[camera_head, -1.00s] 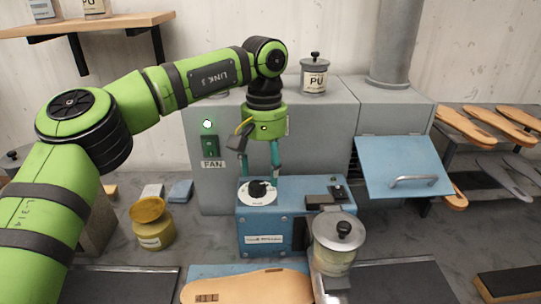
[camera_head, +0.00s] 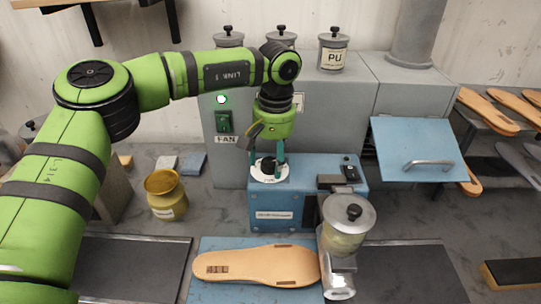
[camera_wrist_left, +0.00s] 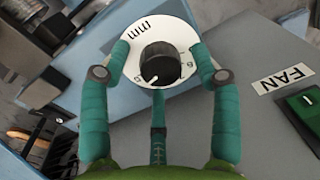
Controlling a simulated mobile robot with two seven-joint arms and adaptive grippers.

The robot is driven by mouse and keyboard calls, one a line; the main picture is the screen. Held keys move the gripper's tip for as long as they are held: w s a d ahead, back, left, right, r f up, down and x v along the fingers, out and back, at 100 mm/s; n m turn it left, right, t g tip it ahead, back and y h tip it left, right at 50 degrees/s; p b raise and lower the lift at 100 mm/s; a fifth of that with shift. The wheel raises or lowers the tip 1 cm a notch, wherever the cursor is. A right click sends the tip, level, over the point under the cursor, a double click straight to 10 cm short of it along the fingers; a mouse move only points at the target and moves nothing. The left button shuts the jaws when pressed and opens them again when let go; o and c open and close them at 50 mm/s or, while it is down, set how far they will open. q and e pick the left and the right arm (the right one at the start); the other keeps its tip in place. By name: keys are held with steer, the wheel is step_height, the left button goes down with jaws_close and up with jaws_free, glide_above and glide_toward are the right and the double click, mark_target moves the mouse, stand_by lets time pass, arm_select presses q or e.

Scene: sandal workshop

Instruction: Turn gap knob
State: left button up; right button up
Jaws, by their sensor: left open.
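The gap knob (camera_head: 268,165) is a small black knob on a white round dial (camera_head: 269,174) on top of the blue machine (camera_head: 270,205). In the left wrist view the knob (camera_wrist_left: 160,64) shows a white pointer line, and the dial (camera_wrist_left: 142,30) carries "mm" and numbers. My left gripper (camera_head: 267,158) points down over the dial from above. Its teal fingers are open, one on each side of the knob, with gaps visible between them and the knob in the left wrist view (camera_wrist_left: 160,75). My right gripper is not in view.
A glue pot (camera_head: 344,218) stands at the machine's front right. A sandal sole (camera_head: 255,266) lies on a blue mat in front. A grey cabinet (camera_head: 213,160) with a green FAN switch (camera_head: 223,121) stands behind. A yellow jar (camera_head: 166,196) is at left.

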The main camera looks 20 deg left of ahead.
arm_select(q)
steer(key=c, duration=1.1)
steer(key=shift+c, duration=0.2)
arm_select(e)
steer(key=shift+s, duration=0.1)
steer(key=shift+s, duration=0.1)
arm_select(q)
steer(key=shift+n, duration=0.3)
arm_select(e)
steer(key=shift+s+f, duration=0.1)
arm_select(q)
steer(key=n, duration=0.3)
steer(key=shift+f+n, duration=0.1)
steer(key=shift+n, duration=0.2)
steer(key=n+b, duration=0.1)
steer(key=n, duration=0.3)
steer(key=shift+w+n, duration=0.1)
steer(key=shift+n, duration=0.2)
steer(key=n, duration=0.4)
steer(key=shift+a+g+h+b, duration=0.1)
steer(key=shift+g+h+b, duration=0.2)
steer(key=shift+n+b, duration=0.3)
steer(key=shift+n, duration=2.2)
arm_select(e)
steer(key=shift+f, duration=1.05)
